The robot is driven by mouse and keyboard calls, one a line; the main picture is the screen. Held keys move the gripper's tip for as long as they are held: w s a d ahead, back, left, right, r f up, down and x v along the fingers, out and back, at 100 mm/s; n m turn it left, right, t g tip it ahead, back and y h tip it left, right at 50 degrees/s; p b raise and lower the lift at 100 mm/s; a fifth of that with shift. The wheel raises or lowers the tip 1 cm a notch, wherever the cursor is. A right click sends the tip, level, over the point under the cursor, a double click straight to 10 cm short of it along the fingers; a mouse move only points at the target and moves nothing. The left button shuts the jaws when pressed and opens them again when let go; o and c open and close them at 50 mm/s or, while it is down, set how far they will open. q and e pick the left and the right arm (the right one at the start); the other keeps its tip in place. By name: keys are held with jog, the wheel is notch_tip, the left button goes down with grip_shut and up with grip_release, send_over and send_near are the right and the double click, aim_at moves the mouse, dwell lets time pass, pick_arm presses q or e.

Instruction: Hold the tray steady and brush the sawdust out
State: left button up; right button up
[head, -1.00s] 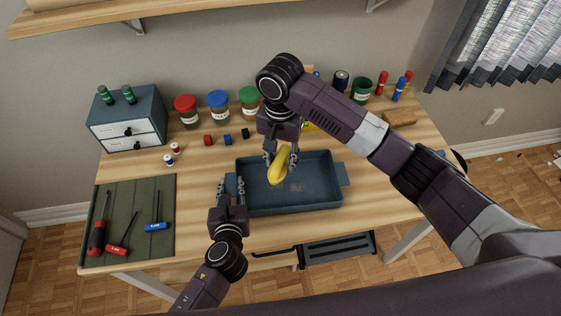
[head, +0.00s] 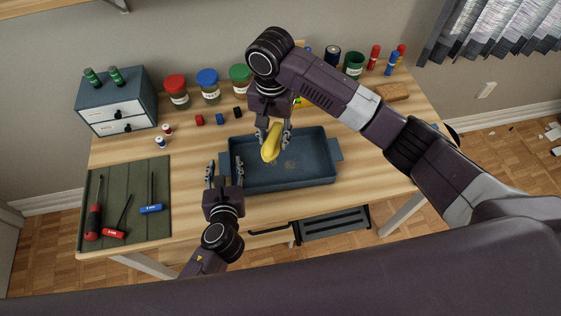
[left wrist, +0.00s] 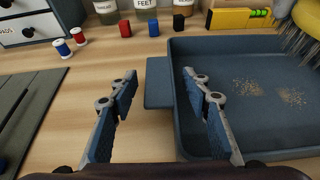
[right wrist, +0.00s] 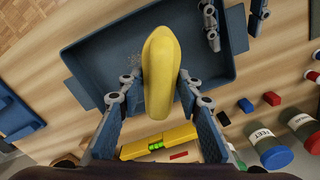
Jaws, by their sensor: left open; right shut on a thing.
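The blue-grey tray (head: 315,183) lies on the wooden desk, with tan sawdust patches (left wrist: 247,88) on its floor. My left gripper (head: 224,167) is open at the tray's left end. In the left wrist view one finger is left of the handle tab (left wrist: 158,82) and the other is over the tray's inside, with a gap around the tray wall. My right gripper (head: 273,137) is shut on the yellow handle of the brush (right wrist: 160,75), over the tray's back left part. Its bristles (left wrist: 300,38) show in the left wrist view; whether they touch the tray floor is unclear.
A green mat (head: 130,220) with screwdrivers lies left of the tray. A small drawer cabinet (head: 117,97), jars (head: 208,88) and a yellow level (left wrist: 240,18) stand behind. Small coloured blocks (head: 220,119) and spools (head: 160,142) lie between. The desk in front of the tray is narrow.

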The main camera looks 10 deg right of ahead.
pick_arm(q)
jog(key=v, duration=1.1)
jog(key=shift+s+r, duration=0.1)
